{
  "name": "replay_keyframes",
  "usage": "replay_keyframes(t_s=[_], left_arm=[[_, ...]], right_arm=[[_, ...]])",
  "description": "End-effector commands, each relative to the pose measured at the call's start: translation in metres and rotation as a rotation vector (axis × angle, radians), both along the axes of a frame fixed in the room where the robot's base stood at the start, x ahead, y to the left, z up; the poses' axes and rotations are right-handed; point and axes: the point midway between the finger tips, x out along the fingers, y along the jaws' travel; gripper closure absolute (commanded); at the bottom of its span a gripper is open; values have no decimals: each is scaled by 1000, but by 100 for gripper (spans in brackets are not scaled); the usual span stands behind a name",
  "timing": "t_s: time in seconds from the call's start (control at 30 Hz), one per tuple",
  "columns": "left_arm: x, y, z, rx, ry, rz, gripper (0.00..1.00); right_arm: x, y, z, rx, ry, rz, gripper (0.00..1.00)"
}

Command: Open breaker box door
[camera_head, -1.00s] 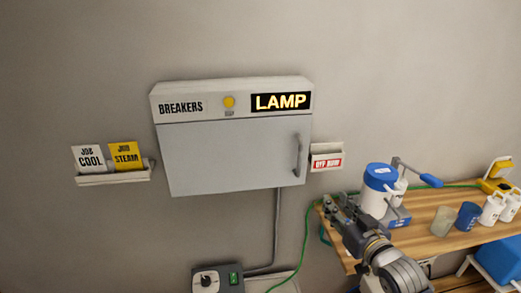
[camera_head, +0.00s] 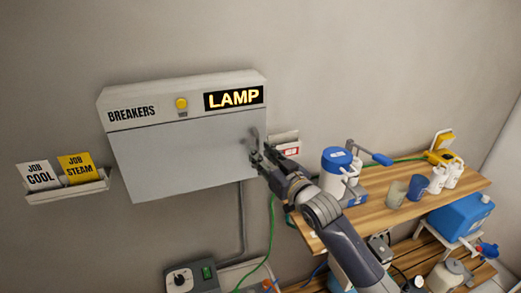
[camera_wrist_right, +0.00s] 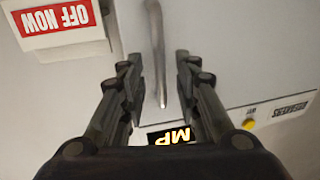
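The breaker box door (camera_head: 185,158) is a flat grey panel under a header marked BREAKERS and LAMP, and it is shut. Its handle (camera_head: 255,140) is a vertical bar at the door's right edge. My right gripper (camera_head: 262,155) is at the handle in the head view, hiding its lower part. In the right wrist view the gripper (camera_wrist_right: 160,75) is open, with the handle (camera_wrist_right: 157,45) showing between its two fingers, apart from both. How deep the bar sits between the fingers is unclear. My left gripper is not in view.
An OFF NOW card holder (camera_head: 286,144) is on the wall just right of the box. A card rack (camera_head: 70,191) is at the left. A wooden shelf (camera_head: 400,209) with a blue-lidded container (camera_head: 338,170) and cups stands at right. A control box (camera_head: 192,278) is below.

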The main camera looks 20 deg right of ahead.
Motion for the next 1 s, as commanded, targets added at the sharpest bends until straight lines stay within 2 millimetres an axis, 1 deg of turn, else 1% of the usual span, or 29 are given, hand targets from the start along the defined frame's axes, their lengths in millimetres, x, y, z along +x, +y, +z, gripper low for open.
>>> replay_keyframes(t_s=[0.1, 0.2, 0.5, 0.53, 0.57, 0.6, 0.63, 0.67, 1.0], left_arm=[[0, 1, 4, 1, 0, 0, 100], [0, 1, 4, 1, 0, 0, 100], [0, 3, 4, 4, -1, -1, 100], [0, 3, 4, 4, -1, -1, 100], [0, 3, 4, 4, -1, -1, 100], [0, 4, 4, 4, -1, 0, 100], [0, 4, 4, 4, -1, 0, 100], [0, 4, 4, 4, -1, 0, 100], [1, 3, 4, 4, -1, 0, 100]], right_arm=[[9, 2, 1, 0, 1, 0, 70], [12, 3, 0, 0, 0, 0, 70], [14, 4, 0, 0, 0, 0, 70], [14, 4, 0, 0, 0, 0, 75], [14, 4, 0, 0, 0, 0, 82], [14, 4, 0, 0, 0, 0, 91], [14, 4, 0, 0, 0, 0, 97], [14, 4, 0, 0, 0, 0, 100], [15, 7, -1, 1, 1, 1, 100]])
